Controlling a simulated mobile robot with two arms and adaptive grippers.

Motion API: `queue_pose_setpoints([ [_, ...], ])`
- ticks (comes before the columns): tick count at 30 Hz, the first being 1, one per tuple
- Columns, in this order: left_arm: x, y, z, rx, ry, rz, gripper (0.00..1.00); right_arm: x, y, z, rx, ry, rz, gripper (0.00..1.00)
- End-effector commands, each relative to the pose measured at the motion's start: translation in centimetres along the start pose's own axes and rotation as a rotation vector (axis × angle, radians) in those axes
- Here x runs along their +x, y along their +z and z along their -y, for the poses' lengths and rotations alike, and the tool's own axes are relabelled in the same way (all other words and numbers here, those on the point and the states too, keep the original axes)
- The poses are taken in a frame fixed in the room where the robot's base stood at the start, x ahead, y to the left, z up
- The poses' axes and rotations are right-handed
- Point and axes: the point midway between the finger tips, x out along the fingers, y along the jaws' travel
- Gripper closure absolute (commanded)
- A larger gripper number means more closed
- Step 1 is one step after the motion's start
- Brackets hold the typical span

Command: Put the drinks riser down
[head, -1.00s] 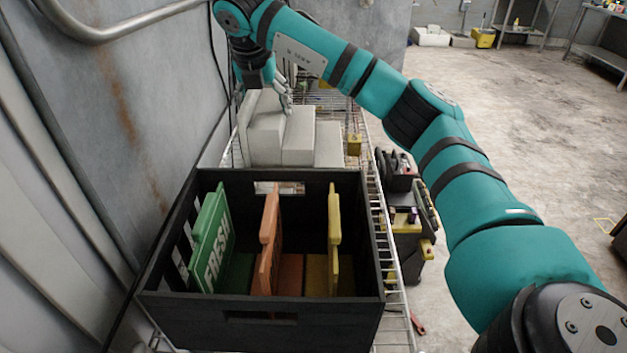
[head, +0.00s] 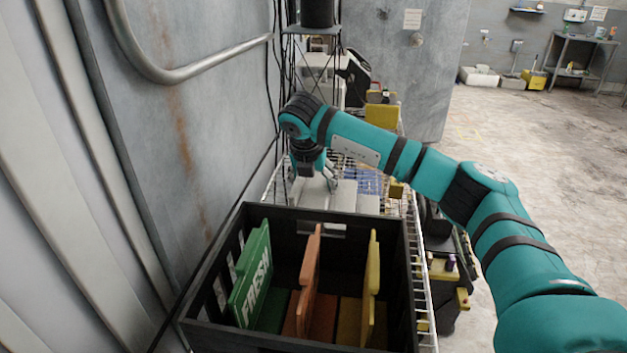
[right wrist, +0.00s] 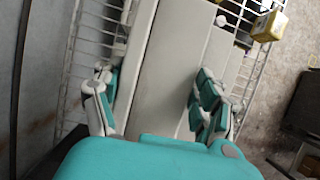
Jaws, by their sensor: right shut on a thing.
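The drinks riser is a light grey stepped block. In the head view the riser (head: 345,198) is on or just above the wire shelf behind the black crate; I cannot tell whether its underside touches. My right gripper (head: 313,180) comes down on it from above, its arm arching in from the right. In the right wrist view the fingers of the right gripper (right wrist: 155,78) straddle the riser's upper step (right wrist: 165,60), shut on it. The riser's lower steps lie to the right. My left gripper is not in view.
A black crate (head: 300,342) with green, orange and yellow boards stands in front on the wire shelf (head: 418,245). A grey wall (head: 165,130) is close on the left. A small yellow block (right wrist: 269,26) is at the shelf's right edge. Concrete floor lies open on the right.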

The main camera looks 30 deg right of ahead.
Motion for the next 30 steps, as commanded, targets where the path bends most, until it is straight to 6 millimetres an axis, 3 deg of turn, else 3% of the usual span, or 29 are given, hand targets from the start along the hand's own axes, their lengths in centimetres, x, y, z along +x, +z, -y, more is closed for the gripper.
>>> queue_pose_setpoints([
  [1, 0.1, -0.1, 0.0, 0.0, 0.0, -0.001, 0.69, 0.1, 0.0, 0.0, 0.0, 0.0, 0.0, 0.25],
  [6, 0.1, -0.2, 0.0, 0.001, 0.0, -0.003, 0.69, 0.0, 0.0, 0.0, 0.0, 0.0, 0.0, 0.03],
  [17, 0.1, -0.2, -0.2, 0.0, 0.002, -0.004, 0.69, -0.4, 0.1, 0.0, 0.0, 0.001, 0.001, 0.02],
  [23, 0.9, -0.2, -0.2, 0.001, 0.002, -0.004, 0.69, -3.4, 0.1, -0.1, -0.001, 0.005, 0.004, 0.02],
  [30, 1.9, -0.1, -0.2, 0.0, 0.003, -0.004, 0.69, -8.6, 0.1, -0.1, 0.0, 0.004, 0.004, 0.02],
])
